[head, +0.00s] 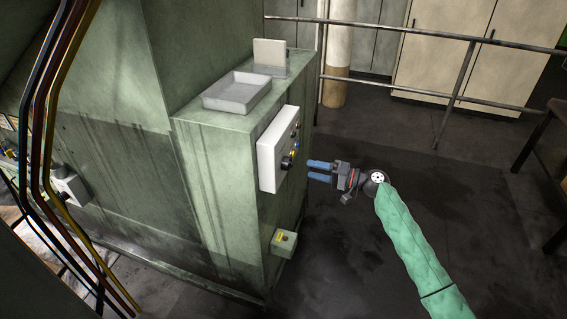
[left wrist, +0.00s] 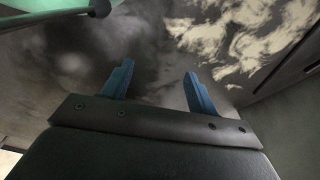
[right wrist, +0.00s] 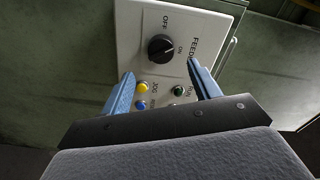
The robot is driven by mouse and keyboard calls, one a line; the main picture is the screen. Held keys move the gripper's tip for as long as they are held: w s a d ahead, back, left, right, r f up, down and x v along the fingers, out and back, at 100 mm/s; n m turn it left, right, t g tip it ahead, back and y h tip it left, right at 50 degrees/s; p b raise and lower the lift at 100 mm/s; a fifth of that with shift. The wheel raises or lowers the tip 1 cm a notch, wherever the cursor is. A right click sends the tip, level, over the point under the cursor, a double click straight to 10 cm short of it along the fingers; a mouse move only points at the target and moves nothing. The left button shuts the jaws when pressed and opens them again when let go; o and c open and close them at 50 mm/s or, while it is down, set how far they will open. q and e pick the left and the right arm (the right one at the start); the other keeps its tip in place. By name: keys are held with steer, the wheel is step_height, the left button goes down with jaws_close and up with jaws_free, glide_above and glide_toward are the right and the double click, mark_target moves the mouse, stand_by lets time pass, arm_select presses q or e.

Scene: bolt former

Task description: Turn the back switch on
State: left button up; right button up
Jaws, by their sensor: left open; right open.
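A white control panel (head: 272,155) is fixed to the right side of the green machine cabinet. Its black rotary switch (right wrist: 160,47) shows in the right wrist view, with OFF and ON marks and a partly hidden label starting "FEED". I cannot tell for sure which mark it points to. In the head view this knob (head: 287,162) is on the lower part of the panel. My right gripper (head: 309,171) is open and empty, to the right of the panel and apart from the knob. Its fingers (right wrist: 160,72) point toward the panel. My left gripper (left wrist: 158,70) is open and empty, away from the panel.
Yellow, blue and green buttons (right wrist: 178,91) sit near the knob. A small box (head: 284,242) is low on the cabinet. A grey tray (head: 236,92) lies on top. Railings (head: 455,95) stand behind open floor.

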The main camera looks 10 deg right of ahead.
mark_target(292, 165)
steer(key=shift+p+x, duration=1.5)
steer(key=shift+x, duration=2.5)
arm_select(q)
steer(key=s+a+f, duration=0.3)
steer(key=f, duration=0.3)
arm_select(e)
steer(key=shift+n+b, duration=0.7)
steer(key=shift+n, duration=0.1)
steer(key=shift+n+b, duration=0.3)
steer(key=shift+n, duration=0.1)
steer(key=shift+f+n+b, duration=0.15)
steer(key=shift+n+b, duration=0.85)
steer(key=shift+b, duration=0.2)
steer(key=n+b, duration=0.1)
steer(key=b, duration=0.3)
steer(key=shift+n, duration=0.3)
steer(key=n+b, duration=0.1)
steer(key=b, duration=0.3)
steer(key=shift+n, duration=0.4)
arm_select(q)
steer(key=w+d+r, duration=0.2)
steer(key=r, duration=1)
steer(key=w+d+r, duration=0.2)
steer(key=r, duration=1)
steer(key=w+d+r, duration=0.2)
steer(key=d+r, duration=0.1)
steer(key=r, duration=1)
steer(key=shift+w+h, duration=0.4)
arm_select(e)
steer(key=shift+r, duration=0.25)
